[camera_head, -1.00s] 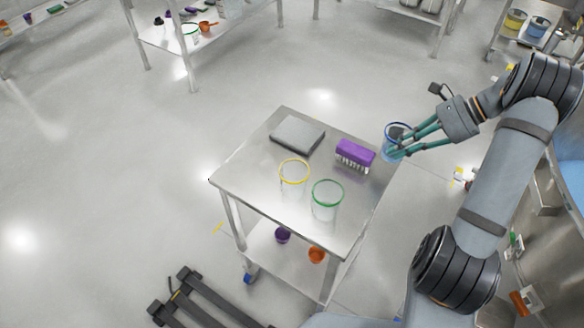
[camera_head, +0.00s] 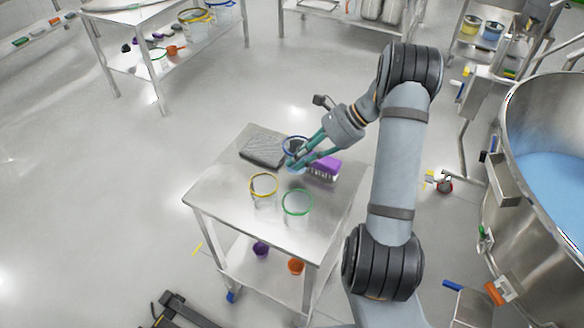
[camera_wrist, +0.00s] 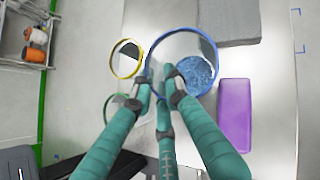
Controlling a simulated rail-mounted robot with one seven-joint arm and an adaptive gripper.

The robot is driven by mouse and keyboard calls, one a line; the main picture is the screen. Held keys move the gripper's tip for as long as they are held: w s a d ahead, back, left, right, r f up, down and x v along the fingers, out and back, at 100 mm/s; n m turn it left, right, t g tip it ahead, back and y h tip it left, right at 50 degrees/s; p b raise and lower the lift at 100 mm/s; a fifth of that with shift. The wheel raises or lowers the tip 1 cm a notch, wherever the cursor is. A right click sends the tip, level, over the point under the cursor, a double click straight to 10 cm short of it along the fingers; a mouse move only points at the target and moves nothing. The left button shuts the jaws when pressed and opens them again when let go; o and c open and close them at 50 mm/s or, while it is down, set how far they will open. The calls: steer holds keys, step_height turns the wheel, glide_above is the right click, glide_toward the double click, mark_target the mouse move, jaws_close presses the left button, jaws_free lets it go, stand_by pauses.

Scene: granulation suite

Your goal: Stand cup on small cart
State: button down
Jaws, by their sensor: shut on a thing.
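My gripper (camera_head: 296,161) is shut on a clear cup with a blue rim (camera_head: 297,143). In the wrist view the fingers (camera_wrist: 160,84) close on the near side of the blue-rimmed cup (camera_wrist: 213,52), and blue material shows in it. The cup is over the top of the small cart (camera_head: 225,192), between the grey slab and the purple brush. It looks roughly upright. I cannot tell whether its base touches the cart top, as the fingers hide part of it.
On the cart top are a grey slab (camera_head: 262,149), a purple brush (camera_head: 323,168), a yellow-rimmed cup (camera_head: 263,185) and a green-rimmed cup (camera_head: 297,202). A large steel vessel (camera_head: 520,165) stands at right.

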mark_target(293, 171)
steer(key=shift+w+a+f, duration=0.3)
steer(key=shift+a+f, duration=0.15)
steer(key=shift+a, duration=0.25)
steer(key=shift+f+p, duration=0.5)
steer(key=shift+f, duration=1.55)
steer(key=shift+f, duration=0.1)
steer(key=c, duration=1.8)
jaws_free()
steer(key=shift+o, duration=0.4)
steer(key=shift+r, duration=0.2)
steer(key=b+v, duration=0.1)
steer(key=v, duration=1.1)
